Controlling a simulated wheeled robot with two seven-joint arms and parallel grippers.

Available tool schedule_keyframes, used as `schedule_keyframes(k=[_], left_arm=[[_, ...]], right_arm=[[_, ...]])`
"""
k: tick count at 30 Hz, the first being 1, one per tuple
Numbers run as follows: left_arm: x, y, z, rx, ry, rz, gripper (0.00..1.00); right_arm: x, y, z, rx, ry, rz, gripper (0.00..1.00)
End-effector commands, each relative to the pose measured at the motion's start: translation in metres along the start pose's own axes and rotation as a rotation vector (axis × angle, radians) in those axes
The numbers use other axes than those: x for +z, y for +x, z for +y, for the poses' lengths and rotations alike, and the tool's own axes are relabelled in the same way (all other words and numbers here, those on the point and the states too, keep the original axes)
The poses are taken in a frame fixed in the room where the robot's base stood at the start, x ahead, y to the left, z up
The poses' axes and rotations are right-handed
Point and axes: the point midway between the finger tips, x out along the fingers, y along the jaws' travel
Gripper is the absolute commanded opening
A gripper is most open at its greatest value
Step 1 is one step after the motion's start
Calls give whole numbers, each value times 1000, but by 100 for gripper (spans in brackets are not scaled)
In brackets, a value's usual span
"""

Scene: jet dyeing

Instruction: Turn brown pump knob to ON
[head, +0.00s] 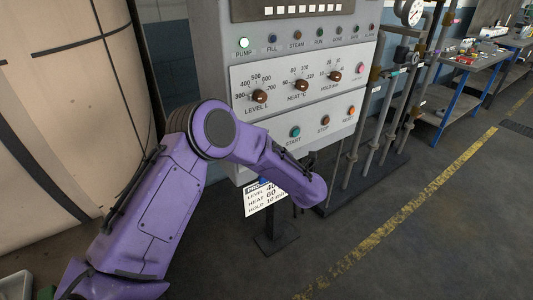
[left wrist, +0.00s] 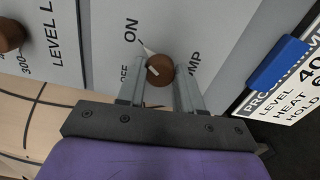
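The brown pump knob (left wrist: 160,70) shows in the left wrist view on the grey panel, by the printed words OFF, ON and PUMP. A white mark is on its face, and a pale line runs from its upper left towards ON; its exact setting is hard to read. My left gripper (left wrist: 161,80) has one finger on each side of the knob, with the gap about as wide as the knob, so it appears closed on it. In the head view my purple left arm hides the knob and gripper. My right gripper is in neither view.
The control panel (head: 291,82) carries LEVEL, HEAT and HOLD knobs, with START (head: 295,132), STOP and RESET buttons below. Pipes (head: 385,120) rise at the right; a large beige vessel (head: 70,120) is at left.

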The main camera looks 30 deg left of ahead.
Motion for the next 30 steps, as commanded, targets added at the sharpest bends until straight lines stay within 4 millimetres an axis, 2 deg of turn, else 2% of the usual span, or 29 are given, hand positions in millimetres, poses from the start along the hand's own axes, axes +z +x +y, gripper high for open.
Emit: schedule_keyframes(k=[1,2,3,10,13,24,30], left_arm=[[0,-1,-1,-1,1,-2,48],[0,-1,-1,-1,1,-2,58],[0,0,-1,-1,1,-2,61],[0,0,0,0,0,0,61],[0,-6,-1,0,-1,-1,61],[0,-87,-2,1,0,-4,61],[0,-106,-1,0,1,-1,61]], right_arm=[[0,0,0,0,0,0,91],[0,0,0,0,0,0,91],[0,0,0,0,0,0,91],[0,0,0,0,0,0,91],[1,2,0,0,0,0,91],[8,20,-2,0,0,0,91],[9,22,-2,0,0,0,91]])
